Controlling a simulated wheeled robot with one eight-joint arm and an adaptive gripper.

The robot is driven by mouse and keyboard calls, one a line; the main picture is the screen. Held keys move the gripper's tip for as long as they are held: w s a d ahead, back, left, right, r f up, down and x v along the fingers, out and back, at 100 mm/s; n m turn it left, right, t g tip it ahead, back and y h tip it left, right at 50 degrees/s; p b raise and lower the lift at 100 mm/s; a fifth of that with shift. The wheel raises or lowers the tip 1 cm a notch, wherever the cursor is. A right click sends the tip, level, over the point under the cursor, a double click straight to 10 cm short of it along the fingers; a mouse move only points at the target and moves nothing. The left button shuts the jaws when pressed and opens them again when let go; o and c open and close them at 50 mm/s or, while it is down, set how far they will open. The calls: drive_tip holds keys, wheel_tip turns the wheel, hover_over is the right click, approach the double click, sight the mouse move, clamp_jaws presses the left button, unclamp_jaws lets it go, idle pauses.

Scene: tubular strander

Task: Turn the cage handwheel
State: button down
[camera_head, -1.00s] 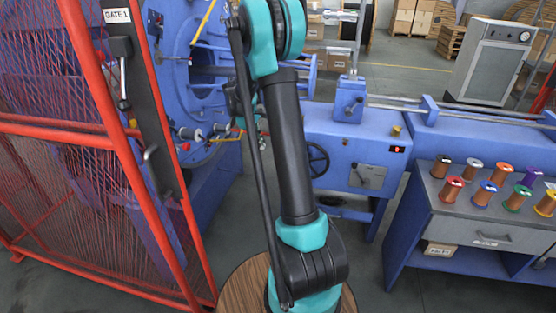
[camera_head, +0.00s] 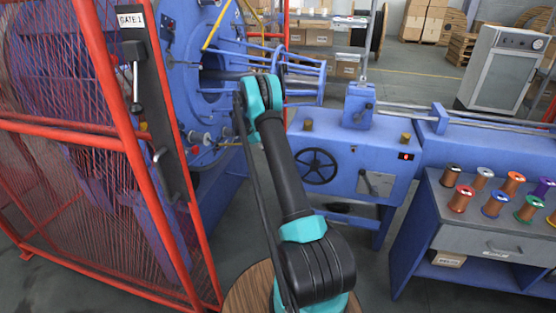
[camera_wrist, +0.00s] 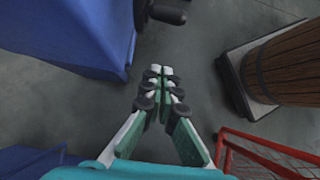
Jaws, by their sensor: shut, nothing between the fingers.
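The black spoked handwheel (camera_head: 316,166) is on the front of the blue machine housing (camera_head: 345,150), right of the cage opening. It shows whole in the head view, just right of my arm. In the wrist view, my gripper (camera_wrist: 160,72) is shut with its fingertips together and nothing between them. It is over grey floor, apart from the blue body (camera_wrist: 75,35) at left. A dark knob-like part (camera_wrist: 165,12) is at the top edge ahead of the fingertips; I cannot tell whether it belongs to the handwheel. The head view hides my gripper behind my arm.
A red mesh fence (camera_head: 75,130) with a "GATE 1" post (camera_head: 150,100) stands at left. A blue bench (camera_head: 475,235) with several wire spools is at right. Grey floor is open between the housing and the bench. Red mesh (camera_wrist: 265,155) shows at lower right in the wrist view.

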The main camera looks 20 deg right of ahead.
drive_tip(key=s+d+f, duration=0.3)
drive_tip(key=s+d, duration=0.1)
drive_tip(key=d, duration=0.2)
drive_tip(key=shift+d+f, duration=0.15)
drive_tip(key=shift+f, duration=0.2)
drive_tip(key=shift+s, duration=0.1)
drive_tip(key=shift+r+t+y, duration=0.4)
drive_tip(key=shift+y, duration=0.2)
drive_tip(key=shift+s+d+r+y, duration=0.1)
drive_tip(key=shift+r+y, duration=0.1)
drive_tip(key=shift+y, duration=0.1)
